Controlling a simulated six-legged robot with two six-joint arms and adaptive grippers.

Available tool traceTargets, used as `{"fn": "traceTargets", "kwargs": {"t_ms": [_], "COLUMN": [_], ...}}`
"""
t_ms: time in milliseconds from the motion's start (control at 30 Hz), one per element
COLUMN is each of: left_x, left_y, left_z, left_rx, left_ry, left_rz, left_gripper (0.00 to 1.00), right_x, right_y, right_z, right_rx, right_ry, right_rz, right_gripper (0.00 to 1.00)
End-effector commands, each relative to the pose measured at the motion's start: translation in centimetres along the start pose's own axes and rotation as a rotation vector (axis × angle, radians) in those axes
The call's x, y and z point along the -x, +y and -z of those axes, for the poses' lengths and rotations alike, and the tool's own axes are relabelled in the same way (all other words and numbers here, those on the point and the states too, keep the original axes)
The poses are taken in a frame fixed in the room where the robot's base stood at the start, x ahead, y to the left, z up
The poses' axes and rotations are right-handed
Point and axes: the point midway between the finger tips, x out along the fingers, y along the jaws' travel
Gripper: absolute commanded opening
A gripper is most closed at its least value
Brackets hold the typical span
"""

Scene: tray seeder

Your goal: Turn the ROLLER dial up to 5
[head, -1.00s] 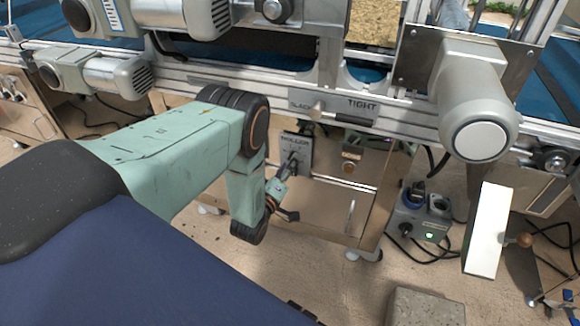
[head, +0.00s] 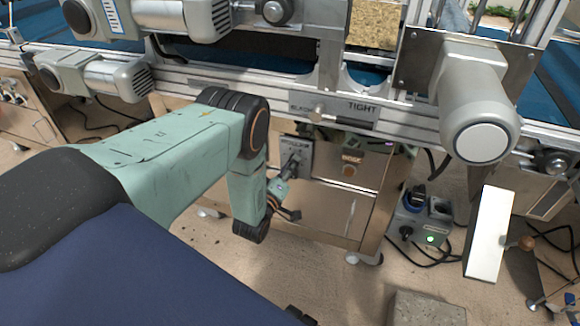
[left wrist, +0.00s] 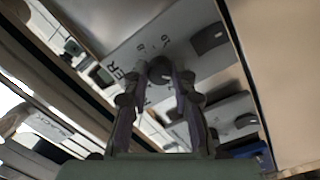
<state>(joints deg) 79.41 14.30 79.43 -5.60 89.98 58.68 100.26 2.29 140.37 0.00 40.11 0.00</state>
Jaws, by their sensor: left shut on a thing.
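The ROLLER dial's grey plate (head: 303,151) is on the metal cabinet front under the conveyor, partly hidden by my left gripper. In the left wrist view the plate (left wrist: 190,22) fills the upper middle, with part of its lettering showing. The dark round dial knob (left wrist: 160,70) sits between the two fingertips of my left gripper (left wrist: 161,80), which is shut on it. In the head view the left gripper (head: 291,166) reaches the plate from below left. The dial's pointer setting is too small to read. My right gripper is not in view.
A lever with SLACK and TIGHT marks (head: 318,112) is above. A grey control box (head: 418,225) with a green light is on the floor at right.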

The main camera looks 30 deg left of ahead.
Motion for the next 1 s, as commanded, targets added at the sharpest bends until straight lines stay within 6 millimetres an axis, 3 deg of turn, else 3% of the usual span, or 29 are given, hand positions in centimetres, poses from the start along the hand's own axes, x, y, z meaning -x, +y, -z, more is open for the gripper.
{"fn": "traceTargets", "kwargs": {"t_ms": [467, 1000], "left_x": [0.1, 0.1], "left_y": [0.0, 0.1], "left_z": [0.0, 0.0], "left_rx": [-0.085, -0.554], "left_ry": [-0.006, -0.030], "left_rz": [0.007, 0.042], "left_gripper": [0.00, 0.00], "right_x": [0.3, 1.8], "right_y": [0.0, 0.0], "right_z": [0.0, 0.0], "right_rx": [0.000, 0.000], "right_ry": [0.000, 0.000], "right_rz": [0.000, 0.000], "right_gripper": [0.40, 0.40]}}
